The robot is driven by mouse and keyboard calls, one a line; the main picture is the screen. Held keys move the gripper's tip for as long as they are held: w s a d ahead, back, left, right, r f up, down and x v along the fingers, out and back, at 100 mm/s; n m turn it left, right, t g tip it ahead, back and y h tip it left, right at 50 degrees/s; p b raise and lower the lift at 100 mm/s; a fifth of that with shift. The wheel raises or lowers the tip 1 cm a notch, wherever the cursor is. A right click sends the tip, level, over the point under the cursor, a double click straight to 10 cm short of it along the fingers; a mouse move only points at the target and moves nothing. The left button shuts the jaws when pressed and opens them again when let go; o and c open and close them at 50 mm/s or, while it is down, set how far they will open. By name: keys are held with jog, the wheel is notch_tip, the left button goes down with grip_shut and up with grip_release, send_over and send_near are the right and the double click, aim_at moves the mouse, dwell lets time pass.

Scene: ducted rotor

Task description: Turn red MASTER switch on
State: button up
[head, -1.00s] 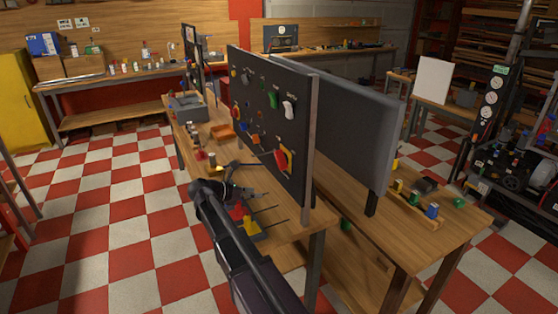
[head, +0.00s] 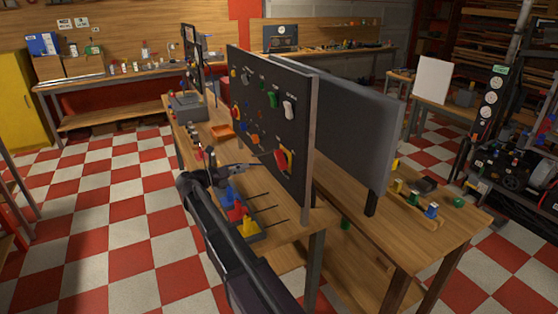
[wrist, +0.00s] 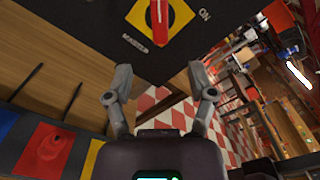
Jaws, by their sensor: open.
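The red MASTER switch (head: 281,160) sits on a yellow plate low on the near end of the dark upright panel (head: 262,125). In the wrist view the red handle (wrist: 160,10) shows at the top edge on a yellow diamond, partly cut off. The label ON is to its right and MASTER below left. My gripper (wrist: 160,78) is open and empty, its two fingers apart below the switch in the wrist picture. In the head view my gripper (head: 242,168) is left of the switch, apart from it, above the bench.
A rack with blue, red and yellow blocks (head: 238,214) and thin dark rods lies on the wooden bench below my gripper. An orange tray (head: 221,131) and a grey box (head: 188,107) are farther back. Other coloured controls, including a green one (head: 273,98) and a white one (head: 289,108), are on the panel.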

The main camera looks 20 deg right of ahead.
aim_at(277, 160)
jog(key=d, duration=1.3)
jog(key=shift+w+d, duration=0.2)
jog(key=shift+d, duration=0.2)
grip_shut()
